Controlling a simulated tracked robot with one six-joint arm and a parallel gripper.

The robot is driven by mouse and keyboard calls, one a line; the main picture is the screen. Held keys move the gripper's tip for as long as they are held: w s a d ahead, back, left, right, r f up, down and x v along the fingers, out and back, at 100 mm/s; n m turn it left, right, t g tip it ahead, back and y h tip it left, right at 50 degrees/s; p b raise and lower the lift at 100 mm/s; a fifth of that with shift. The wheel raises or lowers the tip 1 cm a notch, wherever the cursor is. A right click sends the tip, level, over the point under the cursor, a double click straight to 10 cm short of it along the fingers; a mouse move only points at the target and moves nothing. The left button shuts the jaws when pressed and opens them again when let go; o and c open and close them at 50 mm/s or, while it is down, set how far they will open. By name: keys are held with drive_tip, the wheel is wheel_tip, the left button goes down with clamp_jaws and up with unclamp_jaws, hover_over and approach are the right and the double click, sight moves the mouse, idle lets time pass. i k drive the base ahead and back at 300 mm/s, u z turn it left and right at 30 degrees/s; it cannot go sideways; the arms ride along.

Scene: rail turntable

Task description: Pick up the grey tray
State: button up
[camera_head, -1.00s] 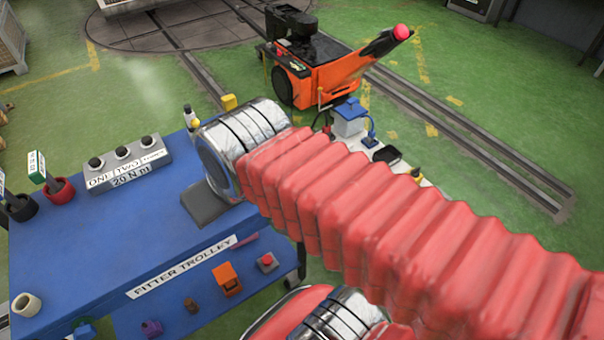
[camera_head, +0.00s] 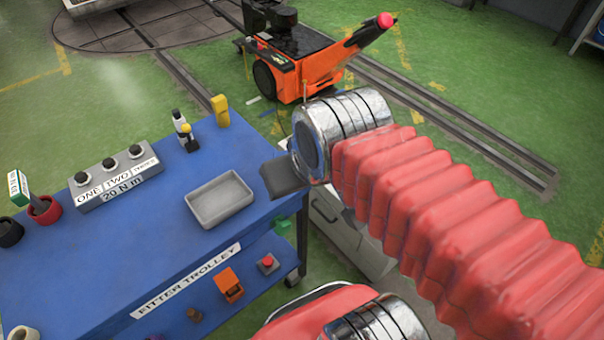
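The grey tray (camera_head: 220,199) is a shallow, empty rectangular dish with rounded corners. It lies on the blue top of the fitter trolley (camera_head: 130,245), near its right end, and is in full view.
A yellow item (camera_head: 220,111) stands at the far edge. An orange machine (camera_head: 300,68) is on the floor beyond.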

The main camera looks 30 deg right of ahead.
sight(213, 203)
drive_tip(key=z, duration=1.3)
drive_tip(key=k, duration=0.8)
drive_tip(key=u, duration=1)
drive_tip(key=i, duration=1)
drive_tip(key=u, duration=0.05)
